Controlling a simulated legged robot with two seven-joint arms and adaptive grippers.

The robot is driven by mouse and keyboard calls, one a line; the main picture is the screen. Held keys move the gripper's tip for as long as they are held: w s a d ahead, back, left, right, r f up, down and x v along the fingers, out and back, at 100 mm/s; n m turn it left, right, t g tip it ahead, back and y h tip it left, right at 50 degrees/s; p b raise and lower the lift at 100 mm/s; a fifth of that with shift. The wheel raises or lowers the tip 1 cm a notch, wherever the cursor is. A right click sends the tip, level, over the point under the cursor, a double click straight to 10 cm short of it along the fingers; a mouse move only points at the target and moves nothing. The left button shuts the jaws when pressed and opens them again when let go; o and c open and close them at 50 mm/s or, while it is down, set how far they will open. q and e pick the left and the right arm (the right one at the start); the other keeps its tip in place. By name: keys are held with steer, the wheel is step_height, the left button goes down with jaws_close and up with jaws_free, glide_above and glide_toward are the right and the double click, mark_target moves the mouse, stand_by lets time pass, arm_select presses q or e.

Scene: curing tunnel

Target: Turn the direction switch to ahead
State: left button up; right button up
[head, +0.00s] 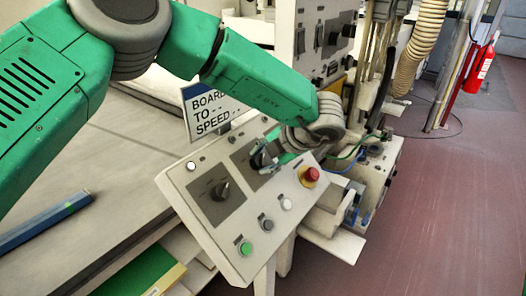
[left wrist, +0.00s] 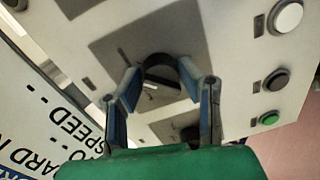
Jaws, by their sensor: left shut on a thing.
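The sloping control panel (head: 232,245) carries two dark rotary switches on grey plates. My left gripper (head: 268,158) is at the upper right one, with its fingers on either side of the knob. In the left wrist view, my left gripper (left wrist: 160,88) is shut on this dark rotary switch (left wrist: 160,70), and a pale mark shows on the knob. The other rotary switch (head: 220,190) stands free at the lower left; its pointer is up. The labels are too small to read, so I cannot tell by them which one is the direction switch. My right gripper is not in view.
A red stop button (head: 309,176) stands close to my left gripper. A white button (head: 286,204), a dark button (head: 266,225) and a green button (head: 245,248) line the panel's front. A sign (head: 212,108) stands behind the panel. Open floor (head: 430,220) lies at right.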

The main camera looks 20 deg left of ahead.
arm_select(q)
steer(key=shift+s+d+f+m, duration=0.1)
steer(key=shift+s+f+m, duration=0.05)
steer(key=shift+f+m, duration=0.15)
steer(key=o, duration=1.1)
steer(key=shift+o, duration=0.2)
steer(key=shift+w, duration=0.25)
steer(key=shift+r, duration=0.1)
steer(key=shift+s+r, duration=0.1)
steer(key=shift+r, duration=0.05)
steer(key=v, duration=1.1)
steer(key=shift+d, duration=0.3)
steer(key=shift+r, duration=0.1)
